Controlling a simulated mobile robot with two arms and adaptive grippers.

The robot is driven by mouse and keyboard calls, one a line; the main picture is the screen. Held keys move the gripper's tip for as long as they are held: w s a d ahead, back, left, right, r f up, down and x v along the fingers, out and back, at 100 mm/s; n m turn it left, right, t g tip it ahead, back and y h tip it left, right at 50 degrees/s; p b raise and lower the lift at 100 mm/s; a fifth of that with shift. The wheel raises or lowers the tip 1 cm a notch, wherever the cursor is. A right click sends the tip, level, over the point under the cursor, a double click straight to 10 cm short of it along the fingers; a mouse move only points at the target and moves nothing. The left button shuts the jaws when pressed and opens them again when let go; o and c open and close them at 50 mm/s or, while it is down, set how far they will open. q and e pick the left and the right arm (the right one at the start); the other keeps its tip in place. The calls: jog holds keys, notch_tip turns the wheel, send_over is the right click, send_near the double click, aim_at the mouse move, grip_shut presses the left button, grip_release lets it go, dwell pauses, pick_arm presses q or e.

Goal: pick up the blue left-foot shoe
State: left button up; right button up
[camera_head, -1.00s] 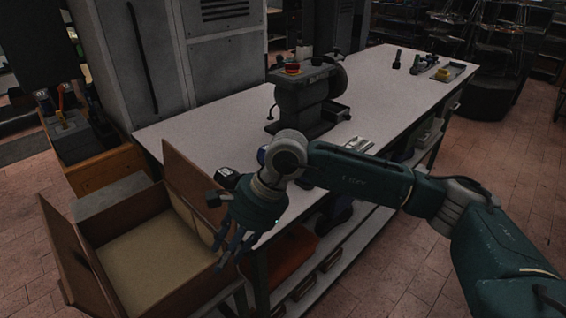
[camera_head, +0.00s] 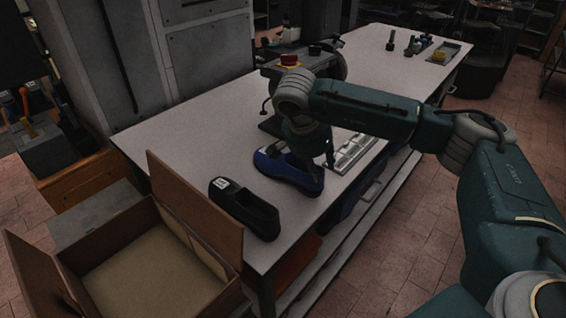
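A blue shoe (camera_head: 287,173) lies on the white workbench near its front edge, in the middle of the head view. My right gripper (camera_head: 326,160) points down at the right side of this shoe, close to its opening. Its fingers are dark and small here, and I cannot tell whether they are open or touch the shoe. A black shoe (camera_head: 245,207) with a white label lies to the left, nearer the bench corner. My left gripper is not in view.
An open cardboard box (camera_head: 150,284) stands at the bench's near-left corner. A dark machine with a red button (camera_head: 289,60) stands behind my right arm. A metal plate or tray (camera_head: 354,152) lies right of the blue shoe. The bench surface (camera_head: 205,128) at left is clear.

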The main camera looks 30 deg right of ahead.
jog(key=p+x, duration=0.1)
jog(key=x, duration=0.2)
jog(key=p+x, duration=0.2)
jog(key=x, duration=0.1)
jog(key=shift+w, duration=0.25)
jog(key=shift+d+f, duration=0.1)
jog(key=shift+f, duration=0.25)
jog(key=shift+d+f, duration=0.1)
jog(key=shift+f, duration=0.05)
jog(key=shift+w, duration=0.1)
jog(key=c, duration=0.4)
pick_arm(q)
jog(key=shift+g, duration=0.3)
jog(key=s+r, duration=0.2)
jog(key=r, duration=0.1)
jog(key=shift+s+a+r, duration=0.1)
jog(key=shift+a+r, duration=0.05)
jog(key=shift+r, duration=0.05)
pick_arm(e)
grip_shut()
